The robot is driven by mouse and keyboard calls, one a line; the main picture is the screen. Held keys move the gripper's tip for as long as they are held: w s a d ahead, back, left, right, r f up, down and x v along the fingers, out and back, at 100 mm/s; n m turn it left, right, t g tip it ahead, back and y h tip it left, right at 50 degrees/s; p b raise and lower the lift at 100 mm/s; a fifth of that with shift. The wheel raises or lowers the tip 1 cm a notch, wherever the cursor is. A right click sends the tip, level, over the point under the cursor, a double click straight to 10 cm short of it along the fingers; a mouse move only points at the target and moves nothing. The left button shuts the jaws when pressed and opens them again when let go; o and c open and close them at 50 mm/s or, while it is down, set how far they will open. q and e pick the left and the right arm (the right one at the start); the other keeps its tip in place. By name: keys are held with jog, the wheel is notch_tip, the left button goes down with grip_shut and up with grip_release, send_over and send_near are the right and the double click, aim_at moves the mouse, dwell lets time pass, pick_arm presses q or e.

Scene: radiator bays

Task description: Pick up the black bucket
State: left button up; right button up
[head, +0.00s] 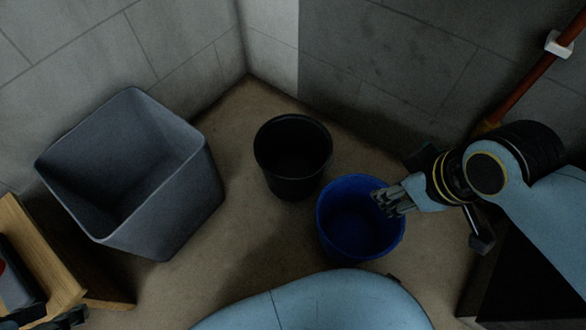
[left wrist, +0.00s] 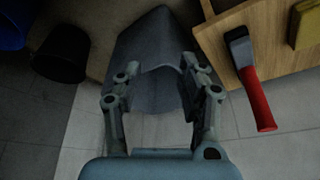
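The black bucket (head: 292,185) stands upright on the floor near the wall corner, between a grey bin and a blue bucket. It is dark inside and also shows in the left wrist view (left wrist: 62,55) at upper left. My right gripper (head: 390,202) is over the right part of the blue bucket (head: 335,230), to the right of the black bucket and apart from it. Whether its fingers are open is unclear. My left gripper (left wrist: 162,95) has its fingers spread with nothing held, and the black bucket lies outside them to the left.
The large grey bin (head: 190,205) stands left of the black bucket and shows beyond my left fingers. A wooden bench (left wrist: 215,45) carries a red-handled tool (left wrist: 256,100) and a yellow block (left wrist: 305,25). A red pipe (head: 525,85) runs along the right wall.

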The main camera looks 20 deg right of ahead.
jog(key=w+a+f+n+y, duration=0.1)
jog(key=w+a+f+n, duration=0.25)
jog(key=w+f, duration=0.4)
jog(key=n+g+y, duration=0.1)
jog(key=n+y, duration=0.1)
jog(key=n, duration=0.5)
send_near(303, 178)
jog(key=x, duration=0.5)
jog(key=b+x, duration=0.3)
jog(key=x, duration=0.1)
jog(key=shift+w+a+f, duration=0.15)
jog(key=shift+f, duration=0.1)
pick_arm(q)
jog(key=shift+w+d+f+t+b, duration=0.15)
jog(key=shift+w+f+t, duration=0.1)
jog(key=shift+f+t, duration=0.6)
jog(key=shift+w+a+f+t+b, duration=0.15)
jog(key=shift+w+f+t, duration=0.15)
jog(key=shift+f+t, duration=0.5)
jog(key=shift+w+d+f+t+b, duration=0.15)
jog(key=shift+w+f+t, duration=0.1)
jog(key=shift+f+t, duration=0.6)
pick_arm(e)
jog(key=shift+w+a+f, duration=0.2)
jog(key=shift+w+f, duration=0.05)
jog(key=shift+f, duration=0.3)
